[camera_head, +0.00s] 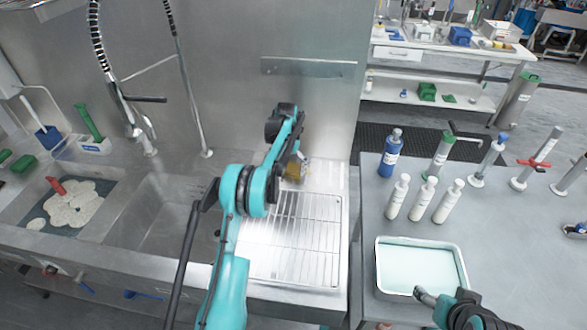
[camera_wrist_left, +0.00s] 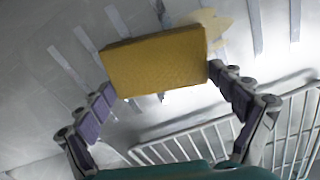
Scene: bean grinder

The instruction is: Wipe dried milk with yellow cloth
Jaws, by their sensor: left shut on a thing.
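The yellow cloth (camera_wrist_left: 155,65) looks like a thick block and sits between the two fingers of my left gripper (camera_wrist_left: 160,78), which is shut on it. In the head view the cloth (camera_head: 292,172) shows small beyond my left arm, at the back of the drainboard. A pale yellow patch, apparently the dried milk (camera_wrist_left: 214,27), lies on the metal just beyond the cloth's upper right corner in the wrist view. The cloth may cover part of it. My right gripper (camera_head: 424,296) is at the lower right, over the front rim of a white tray; its jaw opening is unclear.
A wire rack (camera_head: 300,235) lies on the drainboard, close to my left gripper. The sink basin (camera_head: 165,215) is to the left. On the right table stand white bottles (camera_head: 422,198), a blue bottle (camera_head: 391,152) and the white tray (camera_head: 420,240).

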